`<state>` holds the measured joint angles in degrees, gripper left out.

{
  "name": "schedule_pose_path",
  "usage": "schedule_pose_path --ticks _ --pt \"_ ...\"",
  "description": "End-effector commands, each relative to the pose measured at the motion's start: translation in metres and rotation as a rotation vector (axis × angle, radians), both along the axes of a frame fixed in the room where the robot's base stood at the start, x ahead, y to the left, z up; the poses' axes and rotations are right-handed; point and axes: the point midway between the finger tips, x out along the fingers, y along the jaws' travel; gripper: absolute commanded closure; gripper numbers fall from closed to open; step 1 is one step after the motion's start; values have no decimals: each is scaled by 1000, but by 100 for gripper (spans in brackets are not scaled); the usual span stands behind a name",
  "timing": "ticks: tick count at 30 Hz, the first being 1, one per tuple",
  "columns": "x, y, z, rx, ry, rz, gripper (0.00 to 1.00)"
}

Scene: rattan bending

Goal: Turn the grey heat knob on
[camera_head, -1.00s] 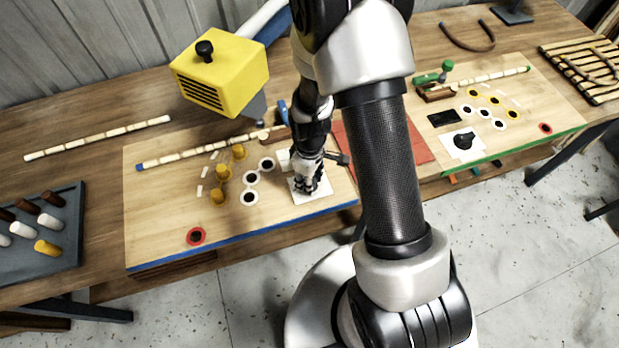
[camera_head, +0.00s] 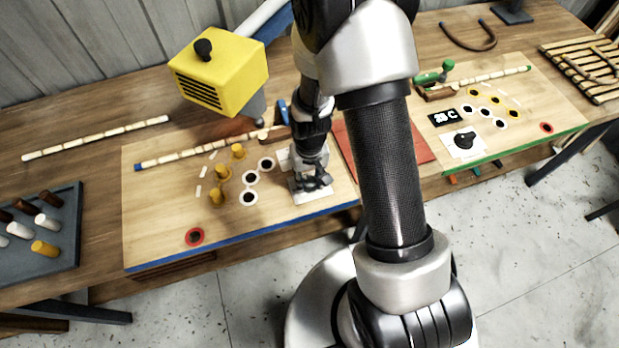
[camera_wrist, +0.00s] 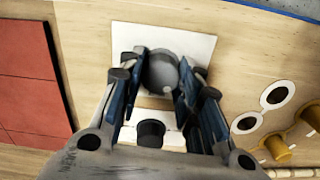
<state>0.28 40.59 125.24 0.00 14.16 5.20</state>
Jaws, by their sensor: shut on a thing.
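The grey heat knob (camera_wrist: 163,72) shows in the wrist view as a round grey cap on a white plate (camera_wrist: 207,45). My gripper (camera_head: 314,187) is shut on the knob, with one finger on each side of it. In the head view my gripper hides the knob, and part of the white plate (camera_head: 303,198) shows beneath it on the left, blue-edged board. A small display (camera_head: 445,117) on the right, green-edged board is lit with white characters ending in "C".
Yellow pegs (camera_head: 222,171) and black-centred white rings (camera_head: 249,198) stand left of my gripper. A yellow heater box (camera_head: 218,75) hangs behind. A red mat (camera_head: 415,142) lies between the boards. A black knob (camera_head: 464,139) sits on the right board.

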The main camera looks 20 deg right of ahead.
Motion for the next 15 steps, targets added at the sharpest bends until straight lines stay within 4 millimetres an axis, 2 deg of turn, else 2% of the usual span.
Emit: schedule_pose_path --ticks 15 --pt "0 -1 0 0 0 -465 92"
